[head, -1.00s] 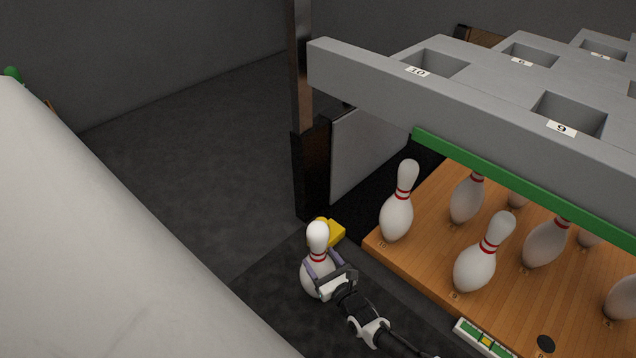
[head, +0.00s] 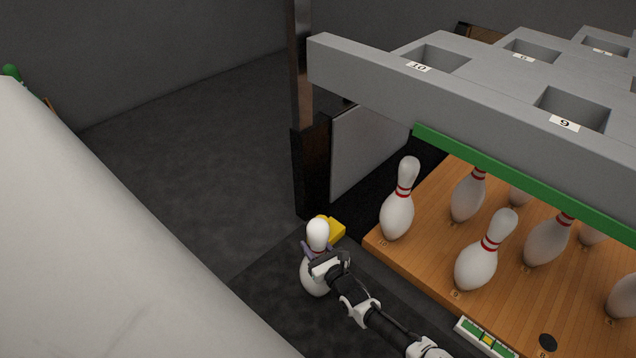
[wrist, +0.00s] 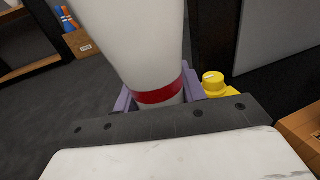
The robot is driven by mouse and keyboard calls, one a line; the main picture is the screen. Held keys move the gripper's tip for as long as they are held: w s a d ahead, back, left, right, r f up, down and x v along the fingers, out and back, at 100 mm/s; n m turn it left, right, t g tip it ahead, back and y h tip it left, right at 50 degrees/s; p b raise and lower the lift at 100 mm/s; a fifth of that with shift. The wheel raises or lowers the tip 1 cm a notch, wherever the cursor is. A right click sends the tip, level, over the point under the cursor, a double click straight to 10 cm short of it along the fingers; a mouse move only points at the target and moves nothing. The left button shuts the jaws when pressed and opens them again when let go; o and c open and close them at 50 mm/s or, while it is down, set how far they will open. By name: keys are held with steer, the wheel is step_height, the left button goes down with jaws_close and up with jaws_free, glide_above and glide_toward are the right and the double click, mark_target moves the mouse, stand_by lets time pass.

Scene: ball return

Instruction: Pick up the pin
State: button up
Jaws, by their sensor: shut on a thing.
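A white bowling pin (head: 317,234) stands upright on the dark mat, left of the wooden pin deck. My gripper (head: 312,251) is shut on its neck, with the head of the pin above the fingers and the body below. In the wrist view the pin (wrist: 146,40) fills the upper middle, with a red band showing low, between the purple fingers of my gripper (wrist: 158,98). My gripper hides most of the neck in the head view.
Several pins stand on the wooden deck (head: 405,257) to the right, under a grey rack (head: 480,105) with a green edge. A yellow object (head: 331,229) lies just behind the held pin. A dark post (head: 311,170) rises behind.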

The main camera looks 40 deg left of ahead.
steer(key=c, duration=0.5)
steer(key=shift+r, duration=0.15)
jaws_close()
steer(key=shift+r, duration=0.15)
step_height(320, 180, up, 20)
steer(key=p, duration=0.6)
steer(key=o, duration=0.8)
jaws_free()
steer(key=shift+c, duration=0.2)
jaws_close()
